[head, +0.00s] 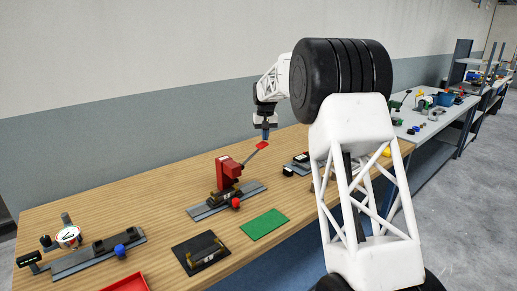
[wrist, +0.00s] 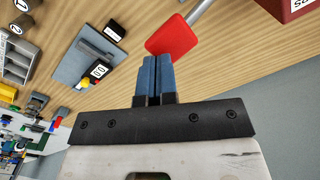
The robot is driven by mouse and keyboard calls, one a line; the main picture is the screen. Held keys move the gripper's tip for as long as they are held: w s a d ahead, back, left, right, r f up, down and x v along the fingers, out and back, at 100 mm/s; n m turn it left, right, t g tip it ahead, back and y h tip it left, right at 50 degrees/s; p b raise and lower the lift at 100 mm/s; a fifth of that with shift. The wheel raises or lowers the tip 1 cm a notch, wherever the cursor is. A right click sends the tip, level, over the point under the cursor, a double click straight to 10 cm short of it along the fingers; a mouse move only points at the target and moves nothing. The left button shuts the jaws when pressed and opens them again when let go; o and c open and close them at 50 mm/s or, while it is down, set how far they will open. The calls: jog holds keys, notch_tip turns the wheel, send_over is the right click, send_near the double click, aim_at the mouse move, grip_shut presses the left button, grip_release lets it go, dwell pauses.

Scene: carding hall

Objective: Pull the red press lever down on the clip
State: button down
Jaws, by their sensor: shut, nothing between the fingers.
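The red press (head: 229,171) stands on a grey rail on the wooden bench, with its lever (head: 256,152) slanting up to the right. The lever ends in a flat red handle (head: 263,145), which also shows in the wrist view (wrist: 172,37). A dark clip with a brownish top (head: 226,196) sits under the press. My gripper (head: 266,136) is shut and empty, pointing down just above the lever's handle. In the wrist view its blue fingertips (wrist: 158,58) reach the handle's near edge; I cannot tell whether they touch. The press body (wrist: 295,8) is cut off there.
A red knob (head: 235,202) is at the rail's front. A green mat (head: 265,223), a black mat with a block (head: 183,258) and a red tray (head: 128,284) lie nearer. A dial gauge fixture (head: 68,237) is at left. More fixtures stand right of the press.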

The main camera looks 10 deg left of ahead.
jog(key=shift+r, duration=2.65)
jog(key=shift+r, duration=0.1)
jog(key=shift+s+d+r, duration=0.1)
jog(key=shift+s+d, duration=0.05)
jog(key=shift+s, duration=0.05)
jog(key=s+d+r+m, duration=0.1)
jog(key=s+d+r, duration=0.4)
jog(key=s, duration=0.6)
jog(key=s+d+r+t, duration=0.1)
jog(key=s+d+r, duration=0.1)
jog(key=s+d, duration=0.7)
jog(key=s+d+r+m, duration=0.1)
jog(key=s+d+r, duration=0.3)
jog(key=s, duration=0.9)
jog(key=s+d+f, duration=0.3)
jog(key=s+f, duration=0.1)
jog(key=s, duration=0.8)
jog(key=s+d+f+t, duration=0.1)
jog(key=s+d+f, duration=0.2)
jog(key=s, duration=1)
jog(key=s+d+f+m, duration=0.1)
jog(key=s+d+f, duration=0.2)
jog(key=s, duration=0.9)
notch_tip(320, 180, down, 3)
jog(key=shift+s+f+t, duration=0.1)
jog(key=shift+s+t, duration=0.15)
jog(key=shift+t, duration=0.05)
